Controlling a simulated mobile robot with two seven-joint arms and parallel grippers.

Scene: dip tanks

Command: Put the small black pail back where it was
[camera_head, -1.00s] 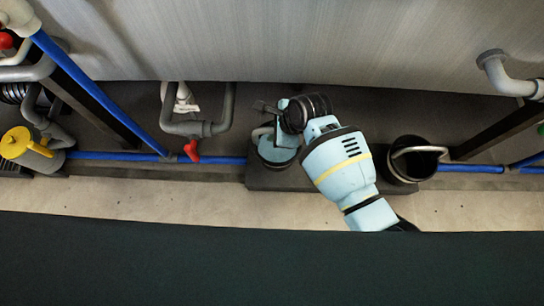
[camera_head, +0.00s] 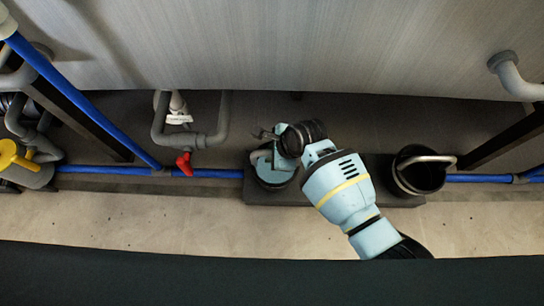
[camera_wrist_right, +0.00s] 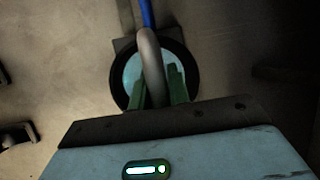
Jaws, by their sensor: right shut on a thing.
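A small black-rimmed pail (camera_head: 272,181) is at the middle of the head view, low over or on a dark slab, partly hidden by my right wrist. I cannot tell whether it touches the slab. In the right wrist view the pail (camera_wrist_right: 134,75) shows a round black rim, a pale blue inside and a grey arched handle (camera_wrist_right: 152,62). My right gripper (camera_wrist_right: 163,92) is shut on this handle, with its green fingers on either side. In the head view the right gripper (camera_head: 264,136) is seen from above, mostly covered by the wrist. My left gripper is not in view.
A larger black pail (camera_head: 421,177) with a grey handle stands at the slab's right end. The dark slab (camera_head: 300,197) lies on the floor. A blue hose (camera_head: 215,173) with a red valve (camera_head: 184,163) runs left. A yellow-topped can (camera_head: 22,165) stands far left. A grey tank wall (camera_head: 300,45) is behind.

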